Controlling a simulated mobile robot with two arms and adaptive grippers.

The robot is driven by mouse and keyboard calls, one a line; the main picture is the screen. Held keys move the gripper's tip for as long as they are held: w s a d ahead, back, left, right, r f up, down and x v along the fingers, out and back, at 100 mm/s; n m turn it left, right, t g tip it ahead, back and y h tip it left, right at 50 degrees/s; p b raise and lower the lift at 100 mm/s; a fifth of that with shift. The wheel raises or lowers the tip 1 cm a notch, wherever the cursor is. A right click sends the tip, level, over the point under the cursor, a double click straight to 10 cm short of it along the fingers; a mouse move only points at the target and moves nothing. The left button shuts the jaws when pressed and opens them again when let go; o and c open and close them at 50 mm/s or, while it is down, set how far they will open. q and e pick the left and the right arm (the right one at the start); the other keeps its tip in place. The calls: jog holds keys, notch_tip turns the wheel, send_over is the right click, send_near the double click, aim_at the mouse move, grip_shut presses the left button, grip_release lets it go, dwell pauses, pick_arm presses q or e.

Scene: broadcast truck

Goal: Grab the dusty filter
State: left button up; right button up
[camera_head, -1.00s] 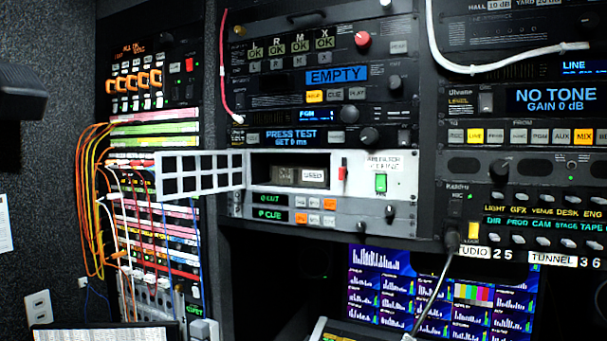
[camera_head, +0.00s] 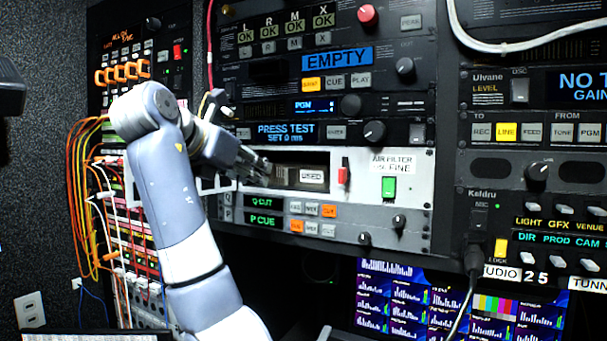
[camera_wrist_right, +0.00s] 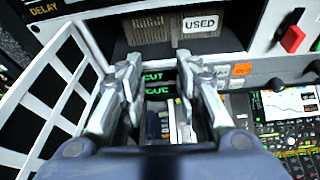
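The dusty filter (camera_head: 291,175) is a grey-brown block with a white "USED" label. It sits inside the open slot of the white air filter unit (camera_head: 410,190). It also shows at the top of the wrist view (camera_wrist_right: 150,34), ahead of the fingertips. My right gripper (camera_head: 247,167) is in front of the slot's left part, hiding some of it in the head view. My left gripper is out of view.
The unit's white grille door (camera_wrist_right: 48,100) stands swung open to the left, close beside my right gripper. A red latch (camera_head: 343,173) and green switch (camera_head: 389,187) are right of the slot. Orange cables (camera_head: 75,190) hang at the left. Screens (camera_head: 430,305) are below.

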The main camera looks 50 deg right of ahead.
aim_at(290, 169)
jog(key=shift+g, duration=0.3)
jog(key=d+p, duration=0.1)
jog(key=d, duration=0.1)
jog(key=d+r+p, duration=0.1)
jog(key=d, duration=0.1)
jog(key=d+p, duration=0.1)
jog(key=d, duration=0.1)
jog(key=shift+s+d+r, duration=0.2)
jog(key=shift+s+r, duration=0.1)
jog(key=shift+s, duration=0.05)
jog(key=p+x, duration=0.1)
jog(key=x, duration=0.1)
jog(key=p+x, duration=0.2)
jog(key=shift+w+f, duration=0.1)
jog(key=shift+w, duration=0.15)
jog(key=shift+d+f, duration=0.1)
jog(key=shift+d, duration=0.05)
jog(key=shift+c, duration=0.2)
jog(key=shift+a, duration=0.2)
grip_shut()
